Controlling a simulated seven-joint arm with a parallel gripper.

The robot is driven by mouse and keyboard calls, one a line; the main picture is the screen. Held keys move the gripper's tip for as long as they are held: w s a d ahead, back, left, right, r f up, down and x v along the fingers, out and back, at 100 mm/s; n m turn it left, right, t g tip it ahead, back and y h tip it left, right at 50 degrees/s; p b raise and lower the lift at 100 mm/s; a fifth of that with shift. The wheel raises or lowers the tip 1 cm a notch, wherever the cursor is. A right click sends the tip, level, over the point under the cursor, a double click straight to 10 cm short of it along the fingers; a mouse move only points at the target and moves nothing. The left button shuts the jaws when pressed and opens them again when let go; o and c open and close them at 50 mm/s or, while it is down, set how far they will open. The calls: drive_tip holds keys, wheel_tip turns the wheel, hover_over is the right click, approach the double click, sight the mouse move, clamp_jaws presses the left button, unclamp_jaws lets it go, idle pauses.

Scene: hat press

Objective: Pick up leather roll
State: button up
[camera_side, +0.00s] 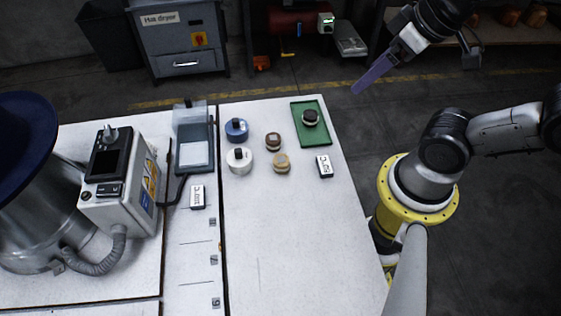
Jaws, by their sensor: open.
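Several small rolls stand on the white table: a brown roll (273,141), a tan roll (281,163), a blue roll (237,130) and a white roll (239,160). A dark roll (310,117) sits on the green tray (318,139) at the table's back right. The brown one looks most like leather, but I cannot tell for sure which is the leather roll. My gripper (358,89) is at the upper right, raised and apart from the rolls. Its purple fingers are seen edge-on, open, with nothing visible between them.
A small labelled block (325,166) stands in front of the tray, and another (197,197) lies farther left. A grey holder (193,140) and a control box (122,180) stand on the left. The front right of the table is clear. A hat dryer (177,38) stands behind.

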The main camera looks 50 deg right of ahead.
drive_tip(key=n+g, duration=0.6)
drive_tip(key=n, duration=0.8)
hover_over(282, 159)
wheel_tip(282, 159, down, 12)
drive_tip(key=f, duration=0.1)
wheel_tip(282, 159, down, 13)
drive_tip(key=shift+r, duration=0.1)
drive_tip(key=shift+c, duration=0.3)
